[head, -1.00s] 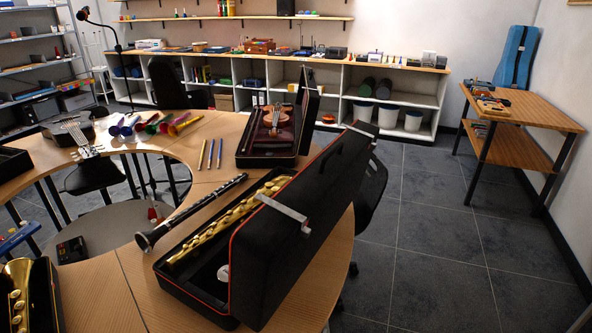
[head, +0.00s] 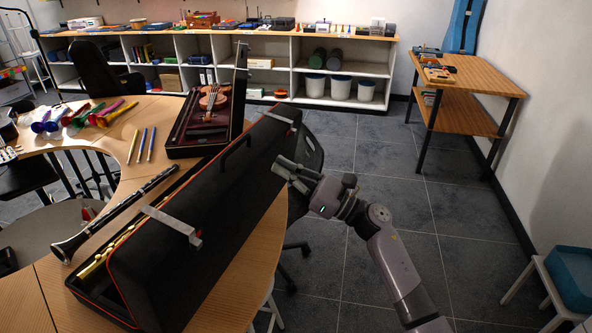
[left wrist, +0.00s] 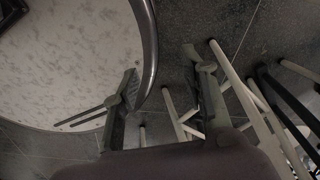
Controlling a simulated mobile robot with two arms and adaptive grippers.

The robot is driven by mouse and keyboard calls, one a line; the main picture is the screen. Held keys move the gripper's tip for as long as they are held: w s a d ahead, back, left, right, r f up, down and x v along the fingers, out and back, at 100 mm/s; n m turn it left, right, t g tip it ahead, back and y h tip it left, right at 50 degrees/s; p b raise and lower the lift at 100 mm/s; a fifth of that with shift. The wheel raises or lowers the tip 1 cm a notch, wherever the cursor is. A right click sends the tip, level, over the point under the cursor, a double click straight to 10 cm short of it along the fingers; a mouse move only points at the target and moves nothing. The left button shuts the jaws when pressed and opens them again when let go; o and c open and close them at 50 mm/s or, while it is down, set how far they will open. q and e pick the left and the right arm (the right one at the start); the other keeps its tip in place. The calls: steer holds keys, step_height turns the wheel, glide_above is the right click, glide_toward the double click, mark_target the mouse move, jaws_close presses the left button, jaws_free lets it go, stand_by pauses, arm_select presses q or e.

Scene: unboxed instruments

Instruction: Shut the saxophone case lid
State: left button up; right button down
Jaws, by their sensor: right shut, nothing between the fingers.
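The saxophone case is black with red edging; its lid (head: 222,210) stands raised, its outer side toward me and the right. A strip of the case base (head: 78,287) and part of the gold saxophone (head: 95,266) show left of the lid; the lid hides the rest. My right gripper (head: 284,172) is shut and empty beside the lid's outer side, toward its far end; I cannot tell whether it touches. My left gripper (left wrist: 162,95) is open and empty in the left wrist view, with floor and furniture legs beyond it; it does not show in the head view.
A black clarinet (head: 113,214) lies left of the case on the curved wooden table (head: 52,290). A dark chair (head: 306,150) is behind the lid. Floor to the right is clear around my arm.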

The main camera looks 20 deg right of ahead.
mark_target(252, 161)
steer(key=p+x, duration=0.2)
steer(key=x, duration=0.4)
steer(key=shift+w+a+r+p, duration=0.2)
steer(key=shift+a+r+p, duration=0.05)
steer(key=shift+r+p, duration=0.05)
steer(key=shift+w+a, duration=0.4)
steer(key=shift+w, duration=0.05)
arm_select(q)
steer(key=r, duration=0.1)
steer(key=d+r, duration=0.1)
steer(key=r, duration=0.2)
steer(key=shift+w+d, duration=0.15)
steer(key=shift+w, duration=0.25)
arm_select(e)
steer(key=shift+a, duration=0.1)
arm_select(q)
steer(key=shift+p, duration=0.3)
arm_select(e)
steer(key=shift+w+r, duration=0.1)
steer(key=shift+w, duration=0.05)
